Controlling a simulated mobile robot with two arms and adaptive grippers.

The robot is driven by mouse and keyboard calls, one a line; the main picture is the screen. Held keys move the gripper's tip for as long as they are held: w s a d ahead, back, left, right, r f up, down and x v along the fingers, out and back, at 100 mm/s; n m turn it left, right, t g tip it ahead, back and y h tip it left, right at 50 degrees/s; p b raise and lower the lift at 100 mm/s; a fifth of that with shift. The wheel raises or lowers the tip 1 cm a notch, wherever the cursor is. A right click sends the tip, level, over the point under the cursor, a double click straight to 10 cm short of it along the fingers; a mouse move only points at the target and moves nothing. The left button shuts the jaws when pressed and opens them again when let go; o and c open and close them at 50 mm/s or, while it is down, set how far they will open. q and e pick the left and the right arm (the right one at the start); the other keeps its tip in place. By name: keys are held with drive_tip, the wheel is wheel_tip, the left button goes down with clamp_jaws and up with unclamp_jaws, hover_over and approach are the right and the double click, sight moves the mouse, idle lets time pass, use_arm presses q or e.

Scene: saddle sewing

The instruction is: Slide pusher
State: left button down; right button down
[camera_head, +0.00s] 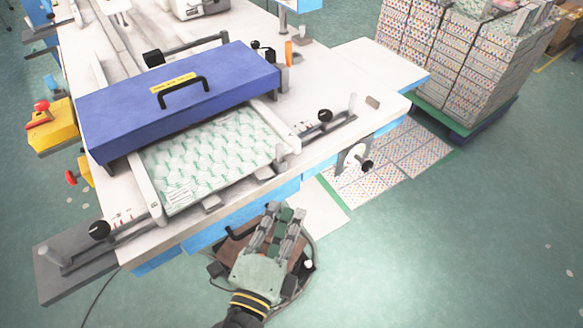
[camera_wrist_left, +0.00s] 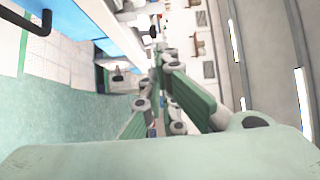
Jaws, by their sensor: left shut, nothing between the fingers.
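A blue cover (camera_head: 185,95) with a black handle (camera_head: 183,90) and a yellow label lies across the white machine table in the head view. In front of it a tray holds a white sheet with a green pattern (camera_head: 210,155). I cannot tell which part is the pusher. My left gripper (camera_head: 283,212) is shut and empty, low in front of the table's front edge and apart from the tray. Its grey and green fingers also show in the left wrist view (camera_wrist_left: 165,80). My right gripper is not in view.
Black knobs (camera_head: 99,230) (camera_head: 325,116) sit on rails on both sides of the tray. A yellow box with a red knob (camera_head: 50,125) is at the left. Stacked patterned sheets (camera_head: 455,60) stand at the back right. The green floor (camera_head: 450,240) at the right is clear.

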sight(280, 158)
use_arm(q)
drive_tip(key=a+p+x, duration=0.1)
drive_tip(key=p+x, duration=0.1)
drive_tip(key=x, duration=0.4)
drive_tip(key=w+a+p+x, duration=0.1)
drive_tip(key=p+x, duration=0.1)
drive_tip(key=x, duration=0.4)
drive_tip(key=shift+a+p, duration=0.3)
drive_tip(key=shift+p, duration=0.1)
drive_tip(key=shift+f, duration=0.15)
drive_tip(key=shift+w+a, duration=0.6)
drive_tip(key=shift+w, duration=0.2)
drive_tip(key=shift+w+a, duration=0.6)
drive_tip(key=shift+w, duration=0.2)
